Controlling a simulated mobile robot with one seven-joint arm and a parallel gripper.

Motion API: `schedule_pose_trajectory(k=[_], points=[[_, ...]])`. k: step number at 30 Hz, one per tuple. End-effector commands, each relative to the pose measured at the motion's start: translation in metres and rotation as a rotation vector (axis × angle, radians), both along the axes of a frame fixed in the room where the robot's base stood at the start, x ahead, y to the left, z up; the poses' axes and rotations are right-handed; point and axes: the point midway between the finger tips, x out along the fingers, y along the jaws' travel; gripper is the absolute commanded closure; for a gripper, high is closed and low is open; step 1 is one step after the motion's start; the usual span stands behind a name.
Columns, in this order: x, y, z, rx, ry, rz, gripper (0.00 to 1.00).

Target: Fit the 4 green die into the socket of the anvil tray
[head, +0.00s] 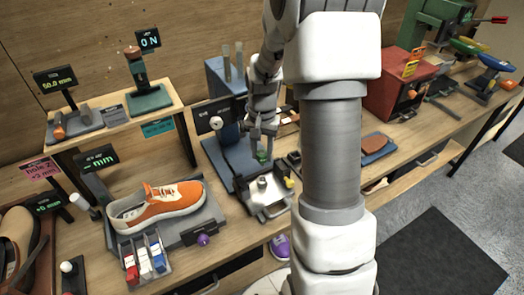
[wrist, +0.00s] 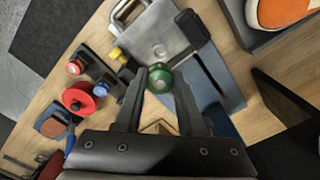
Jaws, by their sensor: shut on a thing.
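My gripper (head: 263,148) is shut on a green die (wrist: 160,77), which sits between its two fingertips in the wrist view. The die also shows as a small green piece (head: 263,157) under the fingers in the head view. The anvil tray, a silver metal plate with a loop handle (wrist: 142,28), lies just beyond the die. It also shows in the head view (head: 272,208), below and close to the gripper. A round silver feature (wrist: 160,51) is on its plate. I cannot tell whether the die touches the tray.
An orange sneaker (head: 158,207) stands on a grey stand left of the tray. A red machine (head: 398,88) stands at the right.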

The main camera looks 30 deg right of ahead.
Motion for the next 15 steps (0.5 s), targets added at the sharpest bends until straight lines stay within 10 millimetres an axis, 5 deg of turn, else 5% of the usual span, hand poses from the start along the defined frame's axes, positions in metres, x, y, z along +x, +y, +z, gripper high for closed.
schedule_pose_trajectory(k=[15], points=[[0.0,0.0,-0.042,0.0,0.001,0.001,1.0]])
